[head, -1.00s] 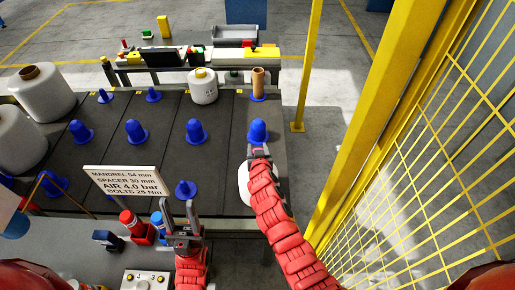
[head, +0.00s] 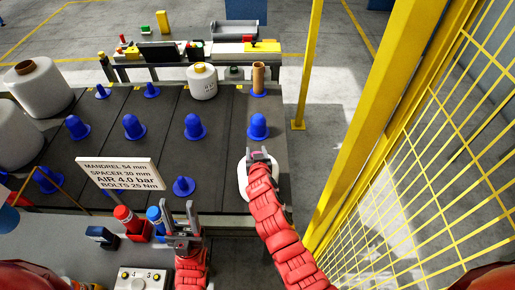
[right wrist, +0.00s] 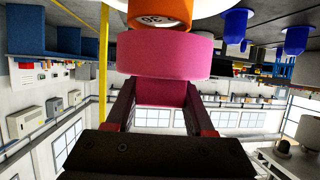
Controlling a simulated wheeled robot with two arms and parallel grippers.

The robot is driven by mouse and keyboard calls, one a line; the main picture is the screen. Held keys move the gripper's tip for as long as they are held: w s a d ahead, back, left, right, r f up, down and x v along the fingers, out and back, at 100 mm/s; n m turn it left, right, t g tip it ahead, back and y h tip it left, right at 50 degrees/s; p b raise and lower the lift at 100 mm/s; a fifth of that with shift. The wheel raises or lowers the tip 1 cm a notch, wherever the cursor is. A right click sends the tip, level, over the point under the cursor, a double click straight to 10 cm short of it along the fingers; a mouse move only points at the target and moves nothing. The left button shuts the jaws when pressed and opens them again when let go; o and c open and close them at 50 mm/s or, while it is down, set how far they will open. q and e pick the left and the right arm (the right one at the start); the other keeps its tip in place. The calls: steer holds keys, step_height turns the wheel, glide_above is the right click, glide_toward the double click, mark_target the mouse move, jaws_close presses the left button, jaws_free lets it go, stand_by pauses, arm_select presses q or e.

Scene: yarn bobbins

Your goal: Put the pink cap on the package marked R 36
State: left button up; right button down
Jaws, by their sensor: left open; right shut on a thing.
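My right gripper (head: 261,157) is over a white package (head: 243,182) at the front right of the dark table. In the right wrist view, which is upside down, my right gripper (right wrist: 160,100) is shut on the narrow part of the pink cap (right wrist: 165,53). The cap's wide part meets the orange end (right wrist: 160,12) of the package, whose printed mark reads 36; the rest is cut off. In the head view the cap is hidden. My left gripper (head: 182,215) is open and empty at the table's front edge.
Blue pegs (head: 194,127) stand in rows on the table (head: 160,105). A sign (head: 119,173) stands at front left. Red (head: 128,218) and blue (head: 156,218) containers are beside my left gripper. A yellow post and mesh fence (head: 420,180) bound the right.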

steer(key=s+d+f+v, duration=0.1)
steer(key=d+f+v, duration=0.15)
steer(key=v, duration=1.25)
steer(key=w+a, duration=0.1)
steer(key=w, duration=0.2)
steer(key=w+a+f, duration=0.1)
steer(key=w, duration=0.2)
steer(key=w+a+f, duration=0.1)
steer(key=w+a, duration=0.1)
steer(key=shift+w+f, duration=0.2)
steer(key=shift+w, duration=0.2)
steer(key=w, duration=0.5)
steer(key=w+f, duration=0.1)
steer(key=w, duration=0.2)
steer(key=shift+d+f, duration=0.1)
steer(key=shift+d, duration=0.3)
steer(key=shift+f+b, duration=0.2)
steer(key=shift+b, duration=0.25)
step_height(320, 180, down, 2)
steer(key=shift+f+b, duration=0.15)
steer(key=shift+b, duration=1.05)
steer(key=shift+f+b, duration=0.2)
steer(key=shift+b, duration=0.25)
